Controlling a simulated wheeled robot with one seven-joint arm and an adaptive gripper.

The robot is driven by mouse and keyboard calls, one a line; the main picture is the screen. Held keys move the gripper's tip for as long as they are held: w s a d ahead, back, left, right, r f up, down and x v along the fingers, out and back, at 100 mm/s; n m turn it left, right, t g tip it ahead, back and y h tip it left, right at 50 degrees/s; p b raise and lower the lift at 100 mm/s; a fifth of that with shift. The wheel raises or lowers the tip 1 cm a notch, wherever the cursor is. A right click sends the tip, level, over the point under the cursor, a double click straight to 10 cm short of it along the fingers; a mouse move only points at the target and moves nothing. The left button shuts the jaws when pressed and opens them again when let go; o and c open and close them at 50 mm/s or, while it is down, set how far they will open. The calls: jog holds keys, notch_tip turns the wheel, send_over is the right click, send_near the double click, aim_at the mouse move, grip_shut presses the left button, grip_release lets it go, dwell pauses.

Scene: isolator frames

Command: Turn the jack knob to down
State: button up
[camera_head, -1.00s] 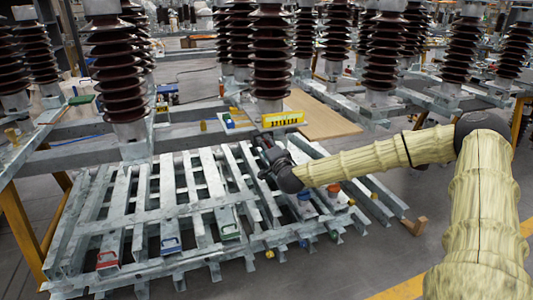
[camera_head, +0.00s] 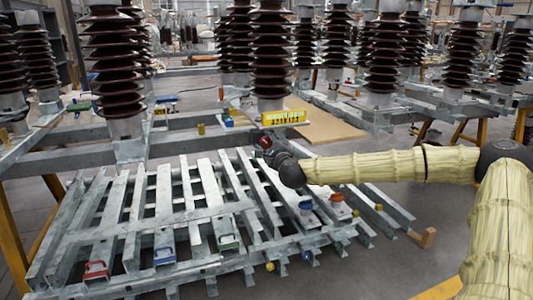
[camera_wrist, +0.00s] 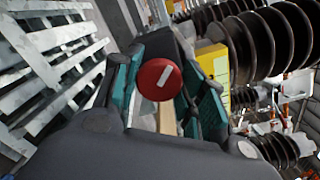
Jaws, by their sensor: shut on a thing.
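A round red knob (camera_wrist: 160,79) with a white bar mark sits between the two green-padded fingers of my gripper (camera_wrist: 165,96) in the wrist view. The white mark runs on a slant, upper right to lower left, in that picture. My gripper is shut on the knob. In the head view my gripper (camera_head: 268,151) is at the frame's crossbeam, just below the yellow box, and the red knob (camera_head: 264,142) shows at its tip. The knob's base and shaft are hidden behind the fingers.
The yellow box (camera_head: 284,118) with black markings is just above my gripper. Tall brown ribbed insulators (camera_head: 271,50) stand behind it. A grey slatted metal rack (camera_head: 130,215) with coloured handles lies below. A tan board (camera_head: 325,128) is behind on the right.

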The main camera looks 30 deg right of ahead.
jog(key=m+b, duration=0.2)
jog(key=b, duration=0.1)
jog(key=m+b, duration=0.2)
jog(key=m, duration=0.1)
jog(key=shift+d+f+m+b, duration=0.15)
jog(key=shift+f+m+b, duration=0.15)
jog(key=shift+f+b, duration=0.1)
jog(key=m+b, duration=0.3)
jog(key=shift+r, duration=0.25)
jog(key=o, duration=1)
jog(key=shift+s, duration=0.1)
jog(key=shift+r, duration=0.1)
jog(key=v, duration=1.2)
